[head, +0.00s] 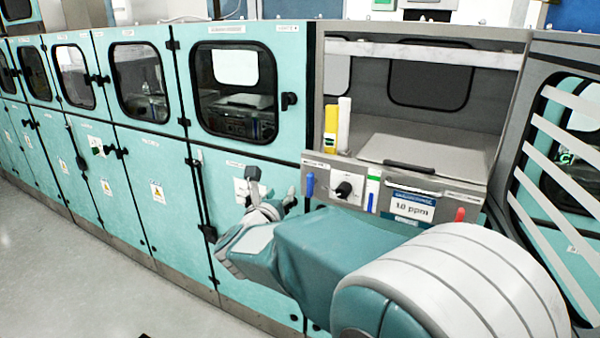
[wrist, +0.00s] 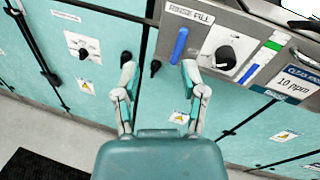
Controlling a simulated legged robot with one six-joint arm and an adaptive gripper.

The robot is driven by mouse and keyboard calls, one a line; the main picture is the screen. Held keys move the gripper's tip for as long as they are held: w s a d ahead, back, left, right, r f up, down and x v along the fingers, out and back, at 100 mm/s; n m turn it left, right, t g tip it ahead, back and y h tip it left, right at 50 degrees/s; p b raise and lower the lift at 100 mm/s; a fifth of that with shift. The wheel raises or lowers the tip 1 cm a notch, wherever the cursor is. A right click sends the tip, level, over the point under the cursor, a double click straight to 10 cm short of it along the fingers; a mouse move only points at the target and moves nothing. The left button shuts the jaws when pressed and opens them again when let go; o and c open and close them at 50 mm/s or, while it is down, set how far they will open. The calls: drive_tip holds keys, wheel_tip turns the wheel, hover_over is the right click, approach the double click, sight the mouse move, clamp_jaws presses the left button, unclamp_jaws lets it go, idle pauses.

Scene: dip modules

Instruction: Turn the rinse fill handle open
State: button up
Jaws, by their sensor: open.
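The rinse fill handle is a blue lever (head: 309,185) hanging straight down on the grey panel of the open station. In the wrist view the blue lever (wrist: 180,45) is under the "RINSE FILL" label (wrist: 190,13). My gripper (wrist: 159,68) is open and empty, its fingers spread. The right fingertip is just below the lever's lower end in the picture; contact cannot be told. The lever is not between the fingers. In the head view my gripper (head: 273,198) is left of the lever, partly hidden by my arm.
A black rotary knob (head: 344,190) sits right of the lever, then a green-and-white strip (head: 372,188) and a "10 ppm" display (head: 412,206). A red handle (head: 460,214) is farther right. The open door (head: 555,150) stands at the right. Teal cabinets (head: 150,180) line the left.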

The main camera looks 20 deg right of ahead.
sight(308, 178)
drive_tip(key=w+d+m+g+h, duration=0.1)
drive_tip(key=w+d+m, duration=0.1)
drive_tip(key=d, duration=0.1)
drive_tip(key=w+d+f+m+h, duration=0.1)
drive_tip(key=w+d, duration=0.1)
drive_tip(key=d, duration=0.2)
drive_tip(key=w+d+m+g+h, duration=0.1)
drive_tip(key=w+d+m, duration=0.1)
drive_tip(key=w+d, duration=0.1)
drive_tip(key=shift+d+f+m+g, duration=0.2)
drive_tip(key=shift+d+m+g, duration=0.1)
drive_tip(key=shift+s, duration=0.1)
clamp_jaws()
